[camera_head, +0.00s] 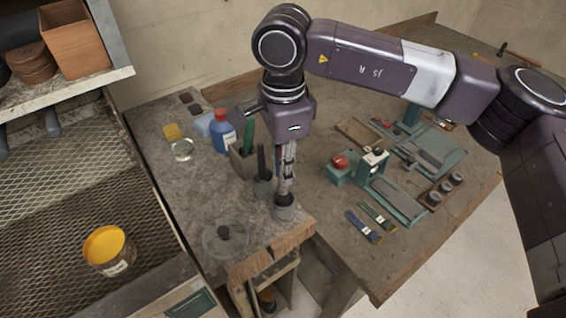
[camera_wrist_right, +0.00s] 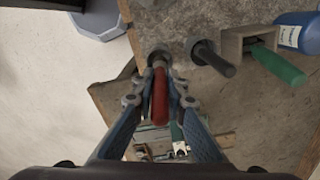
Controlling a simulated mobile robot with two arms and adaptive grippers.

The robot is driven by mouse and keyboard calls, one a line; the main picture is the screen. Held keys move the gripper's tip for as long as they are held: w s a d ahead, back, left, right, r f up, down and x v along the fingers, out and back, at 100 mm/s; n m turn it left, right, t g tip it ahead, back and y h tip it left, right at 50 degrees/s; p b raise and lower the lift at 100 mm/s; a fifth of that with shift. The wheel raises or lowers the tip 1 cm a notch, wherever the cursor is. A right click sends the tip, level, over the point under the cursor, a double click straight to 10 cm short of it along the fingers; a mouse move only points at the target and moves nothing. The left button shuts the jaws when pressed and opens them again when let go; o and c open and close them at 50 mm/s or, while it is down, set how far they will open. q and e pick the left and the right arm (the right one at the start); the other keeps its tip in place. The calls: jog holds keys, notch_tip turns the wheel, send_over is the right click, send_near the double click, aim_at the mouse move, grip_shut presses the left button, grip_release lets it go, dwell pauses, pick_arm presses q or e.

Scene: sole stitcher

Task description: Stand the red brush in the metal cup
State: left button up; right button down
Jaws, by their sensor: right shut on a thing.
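My right gripper (camera_head: 286,190) points straight down over the front corner of the left bench and is shut on the red brush. The red brush shows in the right wrist view (camera_wrist_right: 160,98), its red handle between the two fingers. In the head view the fingers mostly hide it. My left gripper is not in view.
Behind are a box with a green handle (camera_head: 248,140) and a blue bottle (camera_head: 223,133). A glass dish (camera_head: 222,240) lies left. Teal machines (camera_head: 385,185) stand right.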

jog(key=shift+f+b, duration=0.4)
jog(key=shift+f, duration=0.95)
jog(key=shift+f+b, duration=0.5)
jog(key=shift+b, duration=0.25)
jog(key=c, duration=1.8)
grip_release()
jog(key=shift+c, duration=0.2)
jog(key=shift+r, duration=0.15)
notch_tip(320, 180, up, 12)
jog(key=shift+f, duration=0.1)
